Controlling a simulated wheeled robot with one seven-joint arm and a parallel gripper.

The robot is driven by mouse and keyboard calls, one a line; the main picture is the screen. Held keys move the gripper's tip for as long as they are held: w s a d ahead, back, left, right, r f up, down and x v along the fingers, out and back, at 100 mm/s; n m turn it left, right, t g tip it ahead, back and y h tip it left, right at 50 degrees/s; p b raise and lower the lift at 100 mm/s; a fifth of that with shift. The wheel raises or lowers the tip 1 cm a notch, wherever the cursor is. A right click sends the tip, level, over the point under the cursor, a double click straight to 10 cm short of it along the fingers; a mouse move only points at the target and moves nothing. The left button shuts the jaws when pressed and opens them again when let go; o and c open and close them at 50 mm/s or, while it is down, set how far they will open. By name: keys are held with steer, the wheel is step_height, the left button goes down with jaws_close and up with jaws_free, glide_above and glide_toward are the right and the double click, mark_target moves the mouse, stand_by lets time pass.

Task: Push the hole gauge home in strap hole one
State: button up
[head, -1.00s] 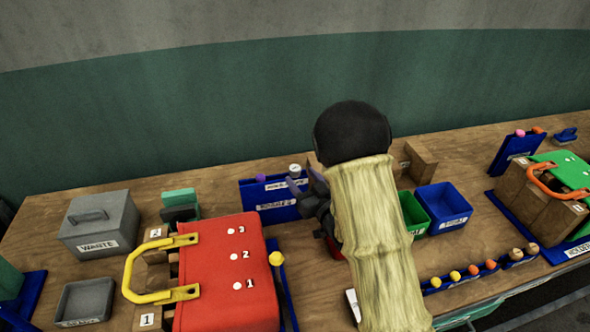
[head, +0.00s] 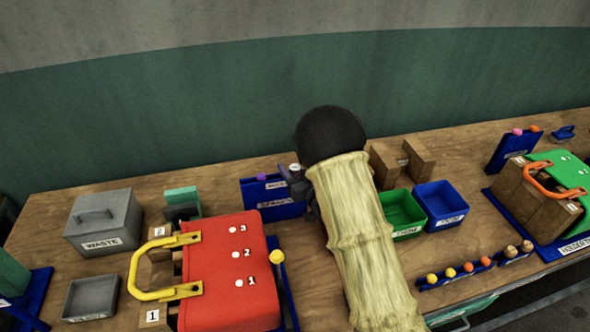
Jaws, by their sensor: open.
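The red strap piece (head: 225,295) lies over a wooden block at front left, with a yellow handle (head: 137,275) on its left. Its white hole marks are numbered; strap hole one (head: 239,283) is the nearest and looks empty. A blue stand (head: 258,205) behind it holds a purple-topped piece (head: 262,177) and a white-topped piece (head: 295,167). I cannot tell for sure which is the hole gauge; the labels are too small. My gripper (head: 287,174) is at the stand's right end, by the white-topped piece. It is open, and my arm hides part of it.
A grey waste box (head: 103,222) and a grey tray (head: 92,297) stand at left. A yellow-knobbed piece (head: 277,257) stands right of the strap. Green (head: 402,212) and blue bins (head: 440,204) and a rack of knobs (head: 470,270) are at right.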

mark_target(295, 166)
steer(key=c, duration=1.1)
steer(key=shift+r, duration=0.15)
step_height(295, 166, up, 10)
steer(key=shift+f+b, duration=0.1)
steer(key=shift+b, duration=0.7)
